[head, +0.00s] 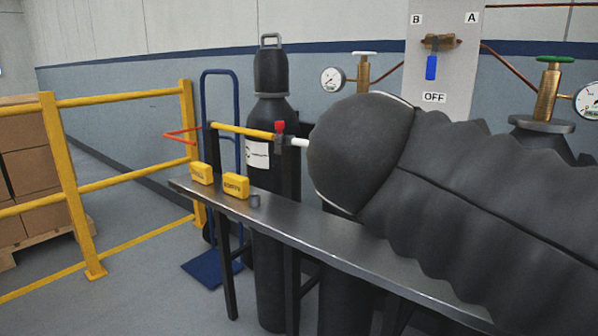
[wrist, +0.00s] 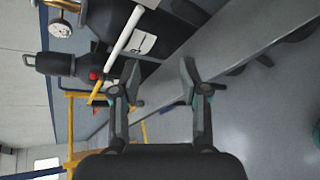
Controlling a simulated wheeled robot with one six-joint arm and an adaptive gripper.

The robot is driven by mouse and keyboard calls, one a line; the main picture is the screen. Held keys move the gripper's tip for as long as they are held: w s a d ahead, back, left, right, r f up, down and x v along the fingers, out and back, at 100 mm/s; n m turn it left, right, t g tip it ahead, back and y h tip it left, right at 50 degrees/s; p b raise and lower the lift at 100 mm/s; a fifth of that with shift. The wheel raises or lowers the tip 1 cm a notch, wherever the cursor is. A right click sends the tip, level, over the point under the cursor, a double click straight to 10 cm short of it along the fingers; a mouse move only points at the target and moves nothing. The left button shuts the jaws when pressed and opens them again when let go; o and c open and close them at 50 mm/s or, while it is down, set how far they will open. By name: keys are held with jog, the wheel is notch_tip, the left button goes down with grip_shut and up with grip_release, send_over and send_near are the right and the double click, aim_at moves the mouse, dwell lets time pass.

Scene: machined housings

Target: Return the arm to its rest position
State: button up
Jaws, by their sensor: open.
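My arm in its dark ribbed sleeve (head: 470,190) fills the right half of the head view, raised in front of the bench and the wall panel. My gripper itself is hidden in the head view. In the wrist view my gripper (wrist: 158,84) is open, its two fingers well apart. Nothing is held between them. The bench and the floor show beyond the fingers, and the fingers appear clear of both.
Yellow railing (head: 67,190) stands left; floor there is open.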

jog(key=s+d+f+m+g+y, duration=0.1)
jog(key=s+f+m, duration=0.4)
jog(key=f+m, duration=0.5)
jog(key=s+d+f+m+g+y, duration=0.2)
jog(key=s+f+m+g+y, duration=0.2)
jog(key=f+m, duration=0.5)
jog(key=shift+s+d+f+m+g, duration=0.3)
jog(key=shift+s+f+g, duration=0.5)
jog(key=shift+f, duration=3.4)
